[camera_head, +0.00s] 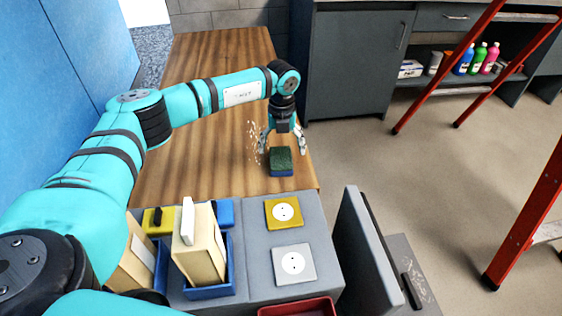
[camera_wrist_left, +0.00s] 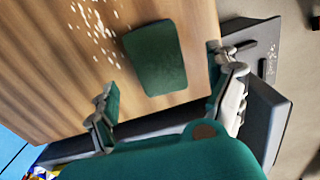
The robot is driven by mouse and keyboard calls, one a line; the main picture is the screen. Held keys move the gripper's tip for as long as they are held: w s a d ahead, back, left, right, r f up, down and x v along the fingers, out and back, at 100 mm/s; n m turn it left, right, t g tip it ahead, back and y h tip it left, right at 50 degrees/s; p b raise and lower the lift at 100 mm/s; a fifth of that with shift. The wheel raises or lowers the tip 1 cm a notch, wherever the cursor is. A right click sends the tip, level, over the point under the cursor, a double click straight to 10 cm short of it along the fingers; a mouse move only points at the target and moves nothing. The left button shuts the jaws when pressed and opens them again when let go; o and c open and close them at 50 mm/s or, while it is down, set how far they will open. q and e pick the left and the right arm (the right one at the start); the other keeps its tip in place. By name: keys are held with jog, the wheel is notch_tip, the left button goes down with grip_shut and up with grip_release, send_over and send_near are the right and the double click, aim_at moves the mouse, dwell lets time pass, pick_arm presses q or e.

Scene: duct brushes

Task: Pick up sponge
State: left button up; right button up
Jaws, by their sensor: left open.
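The sponge (camera_head: 281,161) has a dark green top and a blue lower side. It lies on the wooden table near its right edge, next to scattered white crumbs (camera_head: 254,143). In the left wrist view the green sponge (camera_wrist_left: 155,58) lies ahead of and between the fingers. My left gripper (camera_head: 282,144) reaches down just behind the sponge, pointing at the table. In the left wrist view its two fingers (camera_wrist_left: 163,95) are spread wide with nothing between them. My right gripper is not in view.
A grey surface (camera_head: 255,237) in front carries a yellow plate (camera_head: 284,212), a white plate (camera_head: 293,263) and a blue bin (camera_head: 211,291) holding a beige box (camera_head: 199,250). A red tray (camera_head: 298,308) is at the bottom. A red ladder (camera_head: 525,215) stands right. The table's left part is clear.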

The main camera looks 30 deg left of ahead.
aim_at(281, 157)
pick_arm(q)
notch_tip(281, 157, down, 5)
jog(key=shift+a+b, duration=0.1)
jog(key=shift+b, duration=0.2)
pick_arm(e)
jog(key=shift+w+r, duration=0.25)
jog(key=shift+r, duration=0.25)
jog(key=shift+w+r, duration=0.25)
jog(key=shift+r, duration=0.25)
pick_arm(q)
jog(key=c, duration=0.8)
